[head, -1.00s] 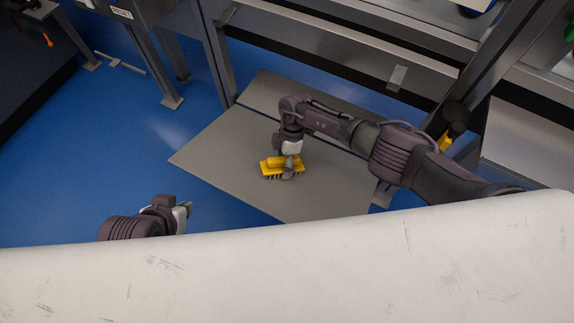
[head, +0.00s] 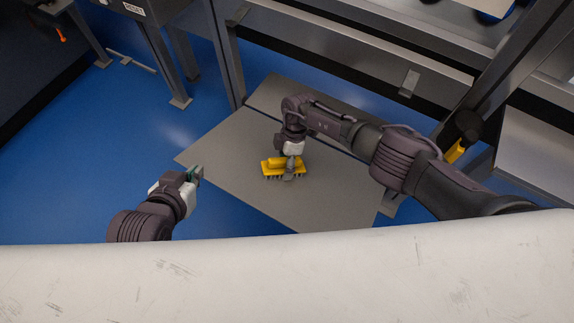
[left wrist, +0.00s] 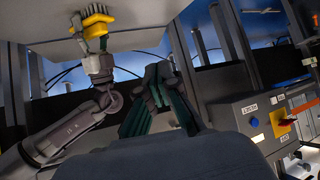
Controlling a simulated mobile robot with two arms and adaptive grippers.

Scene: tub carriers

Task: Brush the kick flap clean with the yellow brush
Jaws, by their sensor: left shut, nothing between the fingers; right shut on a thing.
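The kick flap (head: 235,150) is a flat grey plate low over the blue floor, crossed by a dark seam near its back. I can make out no dirt on it. The yellow brush (head: 272,166) is over the flap's middle, dark bristles down; I cannot tell if they touch. My right gripper (head: 289,174) is shut on the brush. The brush also shows at the upper left of the left wrist view (left wrist: 97,22), with part of the flap (left wrist: 150,18). My left gripper (head: 197,174) is shut and empty, left of the flap's left corner region.
A white worn surface (head: 290,275) fills the bottom of the head view. Metal frame legs (head: 220,55) and a steel beam (head: 350,45) stand behind the flap. A dark post with a yellow part (head: 455,152) is at right. Blue floor (head: 90,160) is clear at left.

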